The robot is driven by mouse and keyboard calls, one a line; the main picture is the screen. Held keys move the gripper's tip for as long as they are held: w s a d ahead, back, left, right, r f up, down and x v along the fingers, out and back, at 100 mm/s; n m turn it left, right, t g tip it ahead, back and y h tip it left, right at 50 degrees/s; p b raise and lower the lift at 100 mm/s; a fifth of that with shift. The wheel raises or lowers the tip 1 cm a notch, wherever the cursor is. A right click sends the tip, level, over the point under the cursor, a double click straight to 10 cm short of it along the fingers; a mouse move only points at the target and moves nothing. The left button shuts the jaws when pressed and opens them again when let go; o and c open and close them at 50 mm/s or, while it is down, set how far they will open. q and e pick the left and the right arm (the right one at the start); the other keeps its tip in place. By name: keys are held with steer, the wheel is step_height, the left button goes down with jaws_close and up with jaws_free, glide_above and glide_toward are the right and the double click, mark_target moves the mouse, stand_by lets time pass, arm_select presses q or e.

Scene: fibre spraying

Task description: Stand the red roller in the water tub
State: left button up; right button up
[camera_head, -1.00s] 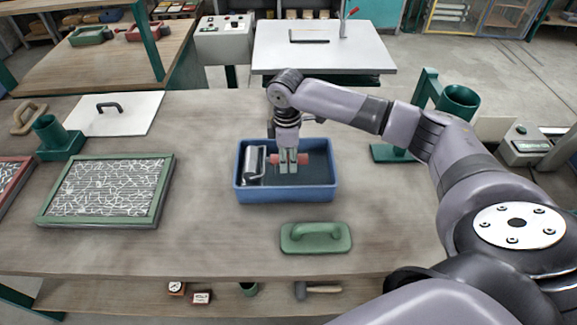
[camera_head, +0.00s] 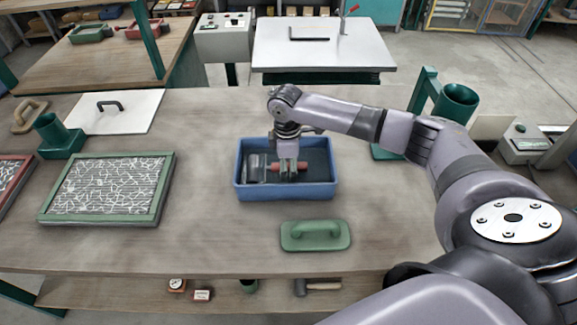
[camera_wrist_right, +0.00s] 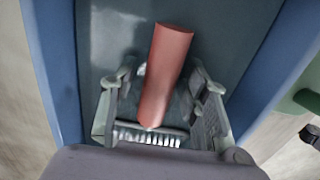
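The blue water tub (camera_head: 286,194) stands mid-table and shows around the wrist view's edges (camera_wrist_right: 270,90). The roller has a grey drum (camera_head: 254,168) at the tub's left end and a red handle (camera_head: 301,167) pointing right. It lies low inside the tub. My right gripper (camera_head: 288,172) is down in the tub, over the handle. In the right wrist view its fingers (camera_wrist_right: 165,95) stand apart, with the red handle (camera_wrist_right: 167,65) between them and gaps visible on both sides. The drum is not clear in that view. My left gripper is not in view.
A green-handled float (camera_head: 315,235) lies in front of the tub. A green-framed mesh panel (camera_head: 158,190) lies to the left. A green cup stand (camera_head: 455,103) is at the back right. The table between panel and tub is clear.

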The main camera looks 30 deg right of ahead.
step_height(320, 180, up, 12)
steer(key=b, duration=0.2)
steer(key=shift+r, duration=0.2)
stand_by(0.3)
steer(key=shift+w+a, duration=0.1)
stand_by(0.3)
